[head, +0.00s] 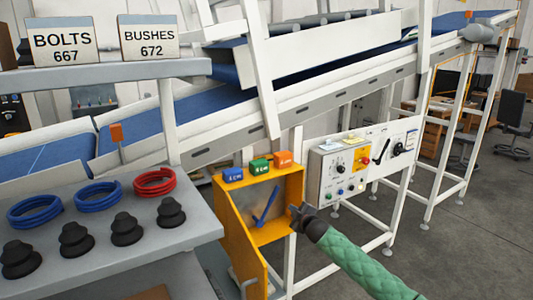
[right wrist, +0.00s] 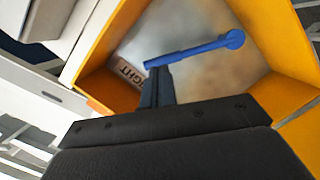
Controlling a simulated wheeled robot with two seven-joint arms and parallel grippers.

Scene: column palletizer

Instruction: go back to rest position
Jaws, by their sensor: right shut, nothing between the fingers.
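My right gripper (head: 296,211) is at the right side of the orange cabinet (head: 237,232), at the end of my green-sleeved arm. It is shut and empty. In the right wrist view its fingertips (right wrist: 156,75) point into the orange-framed opening. A blue lever (head: 265,207) is on the pale panel inside the cabinet. In the right wrist view this blue lever (right wrist: 195,51) lies just beyond the fingertips; I cannot tell whether they touch. A label there (right wrist: 131,75) is partly hidden, with "GHT" readable. My left gripper is not in view.
Small blue, green and orange blocks sit on the cabinet top. A white control box (head: 345,170) stands to the right. A grey shelf (head: 150,250) at left holds coiled hoses and black bellows. A conveyor (head: 240,110) runs behind.

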